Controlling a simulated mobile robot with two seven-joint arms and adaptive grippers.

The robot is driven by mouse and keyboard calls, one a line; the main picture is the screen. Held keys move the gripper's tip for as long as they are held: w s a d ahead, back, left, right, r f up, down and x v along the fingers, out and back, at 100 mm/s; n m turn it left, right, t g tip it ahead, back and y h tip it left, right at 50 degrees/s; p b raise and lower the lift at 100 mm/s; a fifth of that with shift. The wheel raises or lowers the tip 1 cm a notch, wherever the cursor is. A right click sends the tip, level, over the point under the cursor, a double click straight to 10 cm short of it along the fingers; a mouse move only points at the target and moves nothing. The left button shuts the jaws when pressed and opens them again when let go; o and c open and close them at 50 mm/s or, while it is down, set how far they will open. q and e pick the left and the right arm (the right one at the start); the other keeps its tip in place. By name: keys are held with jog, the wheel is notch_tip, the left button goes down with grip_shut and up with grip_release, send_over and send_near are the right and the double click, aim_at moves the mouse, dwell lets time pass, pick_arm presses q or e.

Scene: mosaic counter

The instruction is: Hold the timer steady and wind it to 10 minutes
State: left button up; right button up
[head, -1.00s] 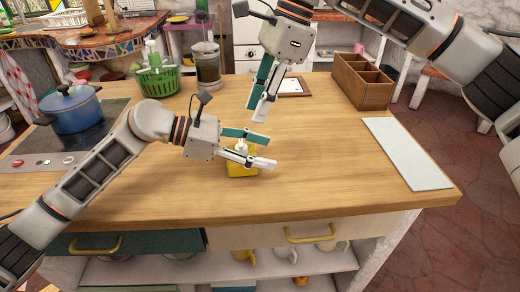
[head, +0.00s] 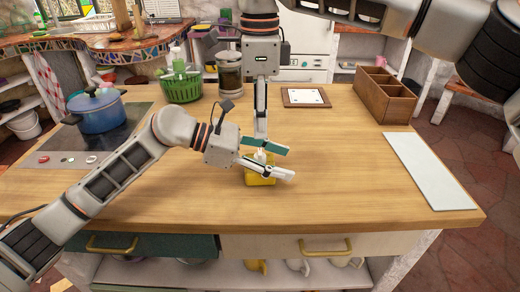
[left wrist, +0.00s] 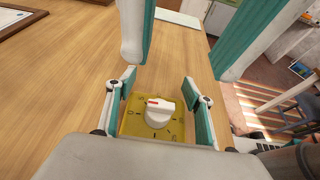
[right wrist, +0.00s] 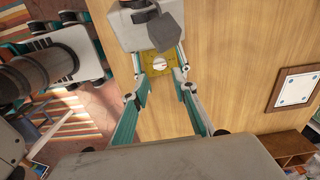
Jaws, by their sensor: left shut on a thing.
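The timer (head: 259,181) is a small yellow block with a white knob, standing on the wooden counter. My left gripper (head: 288,163) is shut on its body, with one finger on each side in the left wrist view (left wrist: 159,78). The knob (left wrist: 158,113) shows between those fingers, its red mark toward the upper left; the dial figures are too small to read surely. My right gripper (head: 262,138) points down above the timer. In the right wrist view its fingers (right wrist: 158,62) are spread, with the timer beyond them and nothing held.
A blue pot (head: 97,110) stands on the hob at left, near a green basket (head: 181,88) and a glass jar (head: 230,75). A framed tile (head: 306,97), wooden box (head: 386,95) and white board (head: 431,169) lie at back and right. The counter around the timer is clear.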

aim_at(260, 152)
notch_tip(260, 152, down, 8)
dwell(0.4)
grip_shut()
